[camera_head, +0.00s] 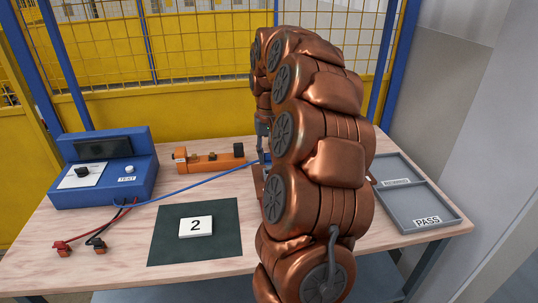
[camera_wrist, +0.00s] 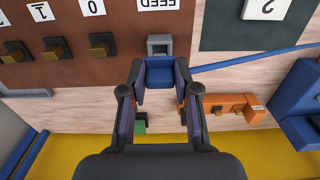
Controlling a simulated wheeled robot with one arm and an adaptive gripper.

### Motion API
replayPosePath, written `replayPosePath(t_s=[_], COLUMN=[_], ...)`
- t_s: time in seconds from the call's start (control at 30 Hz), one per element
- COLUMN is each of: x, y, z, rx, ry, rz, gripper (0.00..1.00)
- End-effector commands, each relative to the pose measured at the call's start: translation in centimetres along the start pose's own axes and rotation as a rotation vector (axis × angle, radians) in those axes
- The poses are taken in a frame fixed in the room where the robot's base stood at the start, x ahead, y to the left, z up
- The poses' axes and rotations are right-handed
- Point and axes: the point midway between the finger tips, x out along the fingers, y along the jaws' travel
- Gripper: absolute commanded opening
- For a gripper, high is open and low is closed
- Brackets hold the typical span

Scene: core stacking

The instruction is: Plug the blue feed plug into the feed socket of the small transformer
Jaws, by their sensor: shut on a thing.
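In the wrist view my gripper (camera_wrist: 158,88) is shut on the blue feed plug (camera_wrist: 160,75), with a finger on each side of it. The grey feed socket (camera_wrist: 159,43) is straight in front of the plug, beside the FEED label (camera_wrist: 158,3) on the brown transformer board (camera_wrist: 65,65). Plug and socket edges meet in the picture; I cannot tell whether they touch or how deep the plug sits. The blue cable (camera_wrist: 250,58) runs off to the right. In the head view my arm hides the plug, socket and most of the transformer.
The blue tester (camera_head: 105,172) stands at the left, with red and black clips (camera_head: 62,248) before it. An orange fixture (camera_head: 210,160) is at the back. A card marked 2 (camera_head: 196,226) lies on a dark mat (camera_head: 165,245). A grey PASS tray (camera_head: 445,214) is at right.

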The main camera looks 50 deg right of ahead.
Motion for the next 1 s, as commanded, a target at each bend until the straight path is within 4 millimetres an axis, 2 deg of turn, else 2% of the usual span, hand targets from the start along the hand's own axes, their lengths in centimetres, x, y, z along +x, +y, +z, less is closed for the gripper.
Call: replayPosePath(t_s=[0.57,1.0], x=[0.05,0.89], y=[-0.01,0.01], z=[0.0,0.0], rx=[0.0,0.0], ry=[0.0,0.0], rz=[0.0,0.0], gripper=[0.0,0.0])
